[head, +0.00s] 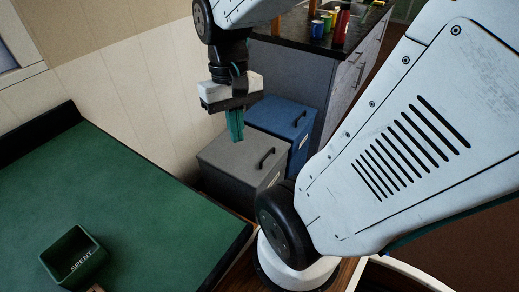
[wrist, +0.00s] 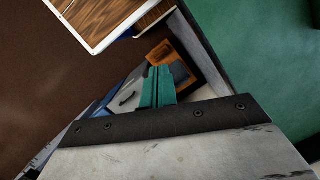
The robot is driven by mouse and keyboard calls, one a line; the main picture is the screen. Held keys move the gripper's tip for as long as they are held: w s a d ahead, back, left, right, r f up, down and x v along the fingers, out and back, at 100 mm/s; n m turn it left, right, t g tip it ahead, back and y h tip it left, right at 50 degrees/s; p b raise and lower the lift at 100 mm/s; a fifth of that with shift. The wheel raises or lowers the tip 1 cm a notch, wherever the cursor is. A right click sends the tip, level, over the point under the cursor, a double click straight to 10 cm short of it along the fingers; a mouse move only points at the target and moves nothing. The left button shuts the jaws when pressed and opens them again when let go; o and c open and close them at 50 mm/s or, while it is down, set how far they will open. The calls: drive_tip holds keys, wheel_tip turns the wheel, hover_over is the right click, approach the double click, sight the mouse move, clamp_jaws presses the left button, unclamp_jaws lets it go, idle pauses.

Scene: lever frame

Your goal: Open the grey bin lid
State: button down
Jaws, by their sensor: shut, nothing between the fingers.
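The grey bin (head: 225,184) stands on the floor beside the green table, with its lid (head: 238,157) flat and closed. A dark bar handle (head: 267,157) is on the right part of the lid. My gripper (head: 236,138) points down over the back part of the lid, left of the handle, with its teal fingers together and empty. Whether the fingertips touch the lid is unclear. In the wrist view the shut fingers (wrist: 158,72) show in the middle, and a dark handle (wrist: 128,97) on a grey surface lies just left of them.
A blue bin (head: 290,120) with its own handle stands right behind the grey bin. A counter (head: 315,30) with jars and cans is beyond. The green table (head: 120,190) holds a green "SPENT" box (head: 75,255). A pale wall is close on the left.

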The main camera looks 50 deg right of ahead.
drive_tip(key=w+d+f+m+y, duration=0.3)
drive_tip(key=d+f+m+y, duration=0.3)
drive_tip(key=d+f+m, duration=0.15)
drive_tip(key=m+t+h, duration=0.6)
drive_tip(key=m+t, duration=1)
drive_tip(key=m, duration=0.7)
approach(275, 162)
drive_tip(key=w, duration=0.9)
drive_tip(key=shift+a+f, duration=0.25)
drive_tip(key=shift+a, duration=0.15)
drive_tip(key=shift+r, duration=0.1)
